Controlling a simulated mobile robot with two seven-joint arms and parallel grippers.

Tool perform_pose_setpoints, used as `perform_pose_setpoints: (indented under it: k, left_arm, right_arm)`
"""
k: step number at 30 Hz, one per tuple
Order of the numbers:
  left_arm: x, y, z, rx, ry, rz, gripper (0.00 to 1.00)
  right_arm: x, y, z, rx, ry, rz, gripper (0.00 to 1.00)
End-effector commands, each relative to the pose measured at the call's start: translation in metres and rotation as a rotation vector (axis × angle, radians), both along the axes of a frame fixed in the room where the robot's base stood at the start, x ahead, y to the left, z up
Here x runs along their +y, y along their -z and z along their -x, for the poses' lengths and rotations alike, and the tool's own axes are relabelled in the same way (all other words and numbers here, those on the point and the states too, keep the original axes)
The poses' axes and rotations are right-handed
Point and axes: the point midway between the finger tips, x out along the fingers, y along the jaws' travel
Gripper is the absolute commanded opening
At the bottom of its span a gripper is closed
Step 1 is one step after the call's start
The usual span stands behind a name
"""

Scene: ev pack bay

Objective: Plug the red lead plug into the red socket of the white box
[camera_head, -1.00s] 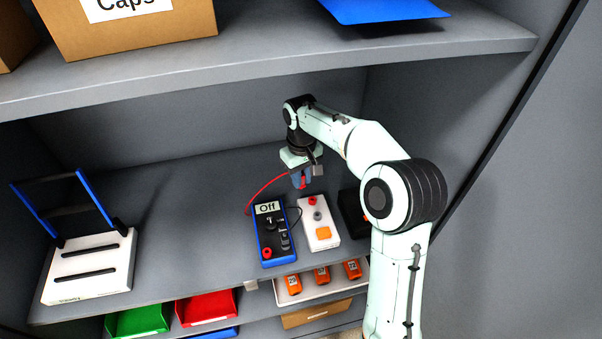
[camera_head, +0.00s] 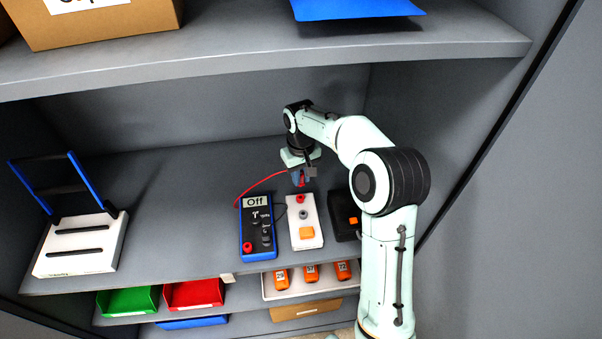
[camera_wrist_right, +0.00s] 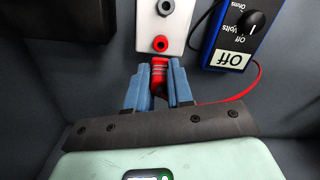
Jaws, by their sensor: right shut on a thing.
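My right gripper (camera_wrist_right: 159,88) is shut on the red lead plug (camera_wrist_right: 158,70), which sits between its blue fingers in the right wrist view. The plug's tip points toward the white box (camera_wrist_right: 145,22), just short of its red socket (camera_wrist_right: 160,43); I cannot tell whether they touch. A grey socket (camera_wrist_right: 166,7) lies beyond the red one. In the head view the right gripper (camera_head: 300,176) is at the far end of the white box (camera_head: 305,241), by the red socket (camera_head: 300,198). The red lead (camera_head: 262,182) curves left toward the blue meter. My left gripper is out of view.
The blue multimeter (camera_head: 258,238) reading "Off" stands left of the white box. A black case (camera_head: 341,222) stands close on its right. A white unit with a blue handle (camera_head: 78,247) is at the far left. The shelf between is clear. An upper shelf (camera_head: 250,60) overhangs.

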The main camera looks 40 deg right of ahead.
Motion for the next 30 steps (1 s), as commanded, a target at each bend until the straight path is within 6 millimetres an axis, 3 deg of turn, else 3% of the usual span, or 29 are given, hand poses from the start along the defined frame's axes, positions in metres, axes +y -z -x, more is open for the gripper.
perform_pose_setpoints:
  k: [18,30]
  left_arm:
    - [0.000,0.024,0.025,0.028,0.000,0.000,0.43]
    - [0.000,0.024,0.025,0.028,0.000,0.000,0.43]
  right_arm:
    - [0.000,0.039,0.001,0.003,0.001,0.000,0.00]
    - [0.000,0.040,0.000,0.000,0.001,0.000,0.00]
